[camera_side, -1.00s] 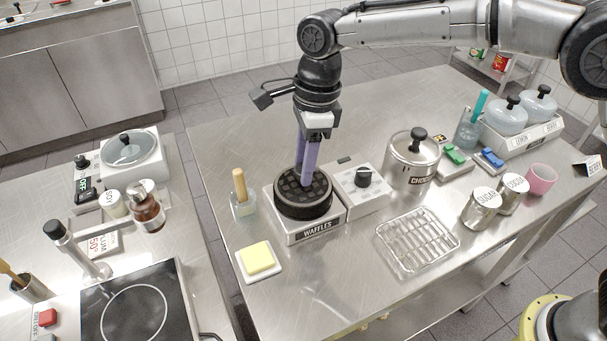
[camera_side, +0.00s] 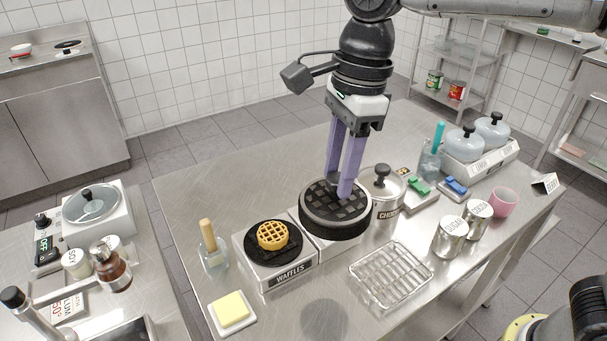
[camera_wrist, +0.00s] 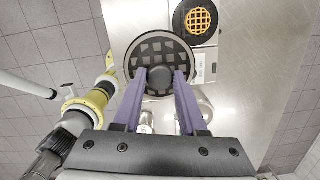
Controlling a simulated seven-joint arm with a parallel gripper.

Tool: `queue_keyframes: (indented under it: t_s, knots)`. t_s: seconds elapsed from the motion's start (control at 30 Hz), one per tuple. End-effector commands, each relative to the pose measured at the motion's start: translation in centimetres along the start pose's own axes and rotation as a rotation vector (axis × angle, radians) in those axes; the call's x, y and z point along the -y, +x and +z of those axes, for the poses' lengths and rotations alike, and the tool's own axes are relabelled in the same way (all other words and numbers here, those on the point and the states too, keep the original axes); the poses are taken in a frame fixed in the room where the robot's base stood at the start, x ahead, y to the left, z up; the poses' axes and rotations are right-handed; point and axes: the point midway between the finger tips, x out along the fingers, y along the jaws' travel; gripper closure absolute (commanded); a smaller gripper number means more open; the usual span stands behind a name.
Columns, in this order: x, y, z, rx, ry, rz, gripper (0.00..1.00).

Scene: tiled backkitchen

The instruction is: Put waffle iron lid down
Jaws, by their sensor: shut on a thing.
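The waffle iron base (camera_side: 266,279), labelled WAFFLES, stands on the steel table with its dark plate open. A golden round waffle (camera_side: 272,235) lies on that plate; it also shows at the top of the wrist view (camera_wrist: 201,20). The round black lid (camera_side: 334,222) with a grid top is off the base. My gripper (camera_side: 340,190) is shut on the lid's knob, and the knob shows between the purple fingers in the wrist view (camera_wrist: 160,78).
A wire cooling rack (camera_side: 391,274) lies in front of the lid. The chocolate pot (camera_side: 387,184) stands close behind and right of it. A butter dish (camera_side: 232,312) and a brush jar (camera_side: 213,255) are at left. Sugar tins (camera_side: 450,238) stand right. Bare table lies in front of the iron.

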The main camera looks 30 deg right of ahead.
Motion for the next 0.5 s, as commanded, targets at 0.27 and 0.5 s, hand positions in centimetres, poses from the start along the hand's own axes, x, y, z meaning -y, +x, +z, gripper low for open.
queue_keyframes:
  t_s: [0.27,0.5]
  knots:
    - [-1.8,-1.4,-1.7,0.000,0.000,0.000,1.00]
    - [-2.8,0.2,-2.5,-0.009,0.069,0.004,1.00]
